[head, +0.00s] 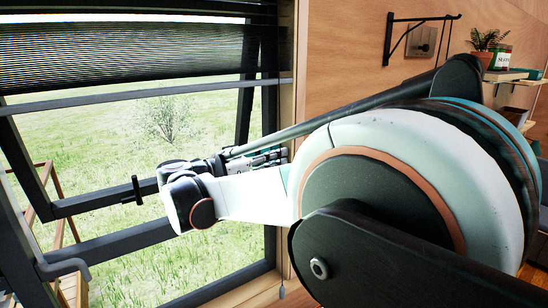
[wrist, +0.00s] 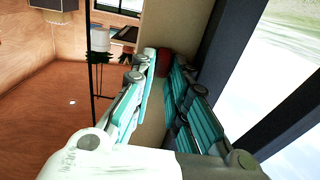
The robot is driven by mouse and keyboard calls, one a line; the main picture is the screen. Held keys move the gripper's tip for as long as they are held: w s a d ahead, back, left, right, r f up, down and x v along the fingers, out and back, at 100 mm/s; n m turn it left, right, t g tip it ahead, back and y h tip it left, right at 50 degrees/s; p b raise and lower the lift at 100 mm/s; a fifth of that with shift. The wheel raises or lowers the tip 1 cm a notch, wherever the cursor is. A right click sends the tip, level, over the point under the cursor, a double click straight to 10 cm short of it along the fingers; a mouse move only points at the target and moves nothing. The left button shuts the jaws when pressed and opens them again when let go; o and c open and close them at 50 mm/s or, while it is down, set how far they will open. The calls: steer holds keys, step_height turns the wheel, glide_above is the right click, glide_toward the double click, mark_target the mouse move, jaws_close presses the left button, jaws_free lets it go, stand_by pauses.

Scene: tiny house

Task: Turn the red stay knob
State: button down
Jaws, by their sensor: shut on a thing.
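The red stay knob (wrist: 163,62) shows in the wrist view as a small dark red piece between the tips of my gripper's two teal-padded fingers. My gripper (wrist: 165,72) is shut on it, with one finger on each side. In the head view my gripper (head: 270,157) reaches toward the right side of the window frame, and the knob cannot be made out there. My arm hides part of that area.
The dark-framed window (head: 110,200) is tilted open onto grass. A black handle (head: 132,190) stands on its lower bar. A wall bracket (head: 420,30) and a shelf with a potted plant (head: 488,40) are at the right. Wooden floor (wrist: 60,110) shows in the wrist view.

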steer(key=shift+r+g+y+p, duration=0.15)
steer(key=shift+g+y+p, duration=0.25)
steer(key=shift+y, duration=0.2)
steer(key=c, duration=1.6)
jaws_free()
steer(key=shift+o, duration=0.2)
steer(key=v, duration=1.2)
steer(key=shift+w, duration=0.1)
